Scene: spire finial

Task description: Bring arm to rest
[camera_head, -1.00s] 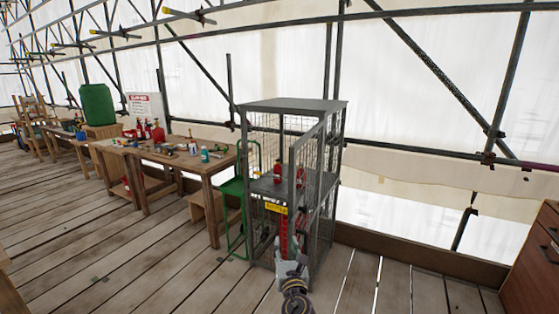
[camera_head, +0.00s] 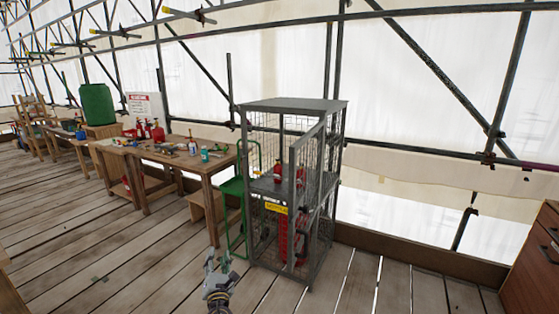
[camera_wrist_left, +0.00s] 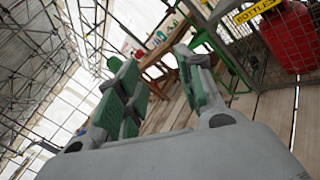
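My left gripper (camera_head: 217,265) is low in front of the mesh cage, over the plank floor. In the left wrist view its green-padded fingers (camera_wrist_left: 160,90) stand apart with nothing between them. The grey mesh cage (camera_head: 293,104) stands upright at centre, with a yellow label (camera_head: 276,207) on its front. A small red bottle (camera_head: 278,170) and other red items are on its shelf. A larger red cylinder (camera_head: 284,240) is in the lower part, and red also shows in the left wrist view (camera_wrist_left: 292,38). My right gripper is not in view.
A wooden workbench (camera_head: 190,163) with bottles and tools is left of the cage, with a green frame (camera_head: 232,190) between. A green barrel (camera_head: 97,104) stands farther back. A brown cabinet (camera_head: 530,270) is at right. The plank floor (camera_head: 120,255) in front is clear.

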